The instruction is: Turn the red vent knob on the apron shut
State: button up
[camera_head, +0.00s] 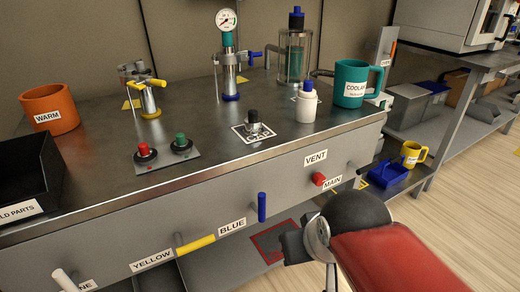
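The red vent knob (319,179) sticks out from the grey front apron (290,173) of the bench, below the VENT label (316,159). A MAIN label (332,182) is just to its right. Whether the knob is open or shut cannot be read from its round shape. My arm reaches in from the lower right, with a red link and a dark joint. Its dark end part, my gripper (296,246), shows below and left of the knob, apart from it in the picture. Its fingertips cannot be made out.
A blue lever (262,207) stands upright on the apron; a yellow lever (195,244) lies nearly level, and a white lever (65,280) is farther left. A dark handle (353,169) is right of the knob. A teal mug (352,84) stands on the bench top above.

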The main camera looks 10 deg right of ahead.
aim_at(318, 180)
jog(key=k+l+u, duration=0.15)
jog(key=u, duration=0.2)
jog(key=k+l+u, duration=0.2)
jog(key=u, duration=0.15)
jog(key=k+l+u, duration=0.15)
jog(key=u, duration=0.2)
jog(key=k, duration=0.05)
